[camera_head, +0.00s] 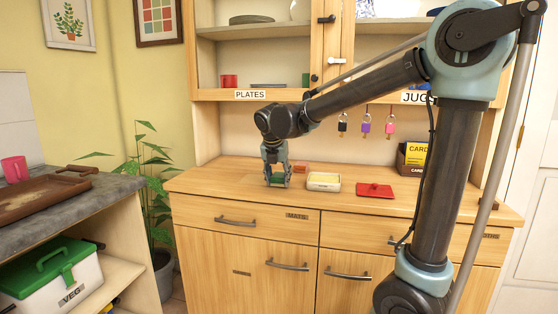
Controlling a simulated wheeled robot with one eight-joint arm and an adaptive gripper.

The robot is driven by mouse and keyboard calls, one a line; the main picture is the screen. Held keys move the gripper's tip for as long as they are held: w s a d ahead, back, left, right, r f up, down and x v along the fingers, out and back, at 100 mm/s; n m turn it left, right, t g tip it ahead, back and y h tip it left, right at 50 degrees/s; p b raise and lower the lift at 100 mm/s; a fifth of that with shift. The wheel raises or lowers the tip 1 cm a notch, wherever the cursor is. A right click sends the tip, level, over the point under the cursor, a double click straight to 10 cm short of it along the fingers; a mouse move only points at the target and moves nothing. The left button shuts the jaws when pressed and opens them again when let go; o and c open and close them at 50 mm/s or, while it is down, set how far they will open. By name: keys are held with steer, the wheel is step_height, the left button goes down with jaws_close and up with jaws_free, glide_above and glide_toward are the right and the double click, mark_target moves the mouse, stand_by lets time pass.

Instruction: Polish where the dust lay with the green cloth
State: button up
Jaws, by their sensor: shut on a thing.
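My gripper (277,178) points down at the left part of the wooden sideboard top (225,182). It is shut on the green cloth (276,181), of which only a small green patch shows between the fingers. The cloth is at or very near the sideboard top; I cannot tell if it touches. No dust can be made out at this size, and the gripper hides the wood beneath it.
A red flat object (375,190) lies further right. A card box (414,158) stands at the back right. The sideboard's left end is clear.

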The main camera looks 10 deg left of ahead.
mark_target(270, 187)
steer(key=shift+w+a+r, duration=0.1)
steer(key=shift+a, duration=0.85)
steer(key=shift+c, duration=0.3)
steer(key=shift+a+f, duration=0.35)
steer(key=shift+a, duration=0.25)
steer(key=shift+a+r, duration=0.25)
steer(key=shift+a, duration=0.05)
steer(key=shift+a+f, duration=0.1)
steer(key=shift+a, duration=0.2)
steer(key=shift+d+f, duration=0.2)
steer(key=shift+f, duration=0.1)
steer(key=shift+d+r, duration=0.3)
steer(key=shift+d, duration=0.1)
steer(key=shift+d+f, duration=0.2)
steer(key=shift+d, duration=0.05)
steer(key=shift+d+r, duration=0.15)
steer(key=shift+d, duration=0.55)
steer(key=shift+d+r, duration=0.15)
steer(key=shift+d, duration=0.55)
steer(key=shift+a+r, duration=0.15)
steer(key=shift+r, duration=3.5)
steer(key=shift+f, duration=0.1)
